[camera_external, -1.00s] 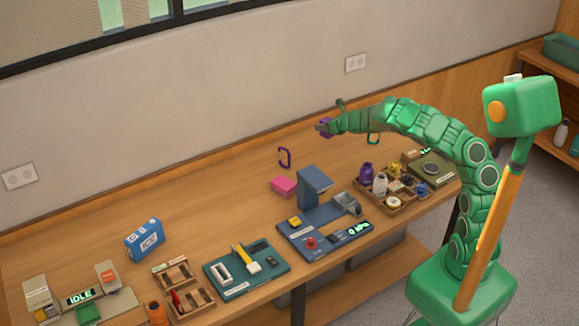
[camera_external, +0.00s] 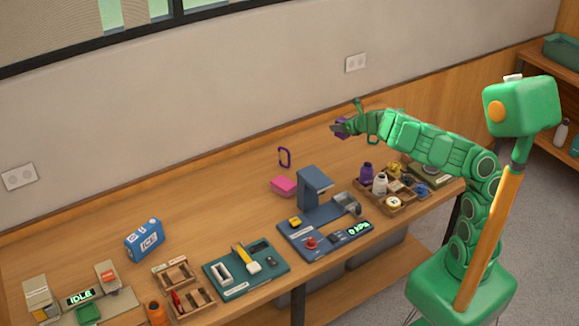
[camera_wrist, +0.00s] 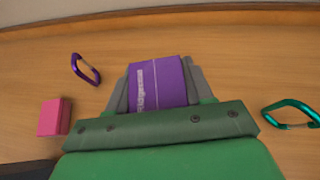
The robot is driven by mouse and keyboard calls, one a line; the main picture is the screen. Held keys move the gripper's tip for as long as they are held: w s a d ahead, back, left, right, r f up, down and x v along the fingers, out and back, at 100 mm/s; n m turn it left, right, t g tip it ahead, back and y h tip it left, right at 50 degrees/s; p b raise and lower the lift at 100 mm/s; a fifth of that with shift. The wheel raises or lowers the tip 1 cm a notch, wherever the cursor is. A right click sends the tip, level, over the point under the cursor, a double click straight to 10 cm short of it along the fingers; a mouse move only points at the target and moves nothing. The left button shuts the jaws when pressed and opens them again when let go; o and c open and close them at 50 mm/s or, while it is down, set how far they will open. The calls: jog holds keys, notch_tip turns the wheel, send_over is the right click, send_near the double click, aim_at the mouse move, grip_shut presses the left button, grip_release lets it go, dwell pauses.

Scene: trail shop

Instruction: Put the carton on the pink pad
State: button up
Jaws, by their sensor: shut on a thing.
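My gripper (camera_external: 342,128) is shut on a purple carton (camera_wrist: 157,80) with pale lettering on its face. In the wrist view the carton sits between the two grey fingers (camera_wrist: 158,90). In the external view only a small purple part of the carton (camera_external: 341,124) shows at the arm's end, above the back of the bench. The pink pad (camera_external: 284,186) is a small pink block-like thing on the bench, left of and nearer the camera than my gripper. It also shows at the left of the wrist view (camera_wrist: 54,117), apart from the carton, with nothing on it.
A purple carabiner (camera_external: 285,157) is behind the pink pad, and a teal carabiner (camera_wrist: 291,114) is to the right of my gripper. A blue station (camera_external: 315,186) stands right of the pad. A tray of bottles (camera_external: 400,207) is farther right.

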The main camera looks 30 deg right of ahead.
jog(key=shift+s+r, duration=0.1)
jog(key=shift+s, duration=0.1)
jog(key=w+a+n+g+y, duration=0.15)
jog(key=a+n+y, duration=0.35)
jog(key=a, duration=1)
jog(key=n+g+y, duration=0.4)
jog(key=n+g, duration=0.2)
send_over(280, 183)
jog(key=shift+w+f, duration=0.1)
jog(key=shift+f, duration=4.25)
jog(key=o, duration=1.1)
jog(key=shift+f, duration=0.1)
jog(key=shift+d+r, duration=0.4)
jog(key=shift+r, duration=0.05)
jog(key=shift+s+v, duration=0.1)
jog(key=shift+v, duration=2.65)
jog(key=shift+s+v, duration=0.15)
jog(key=shift+v, duration=2.6)
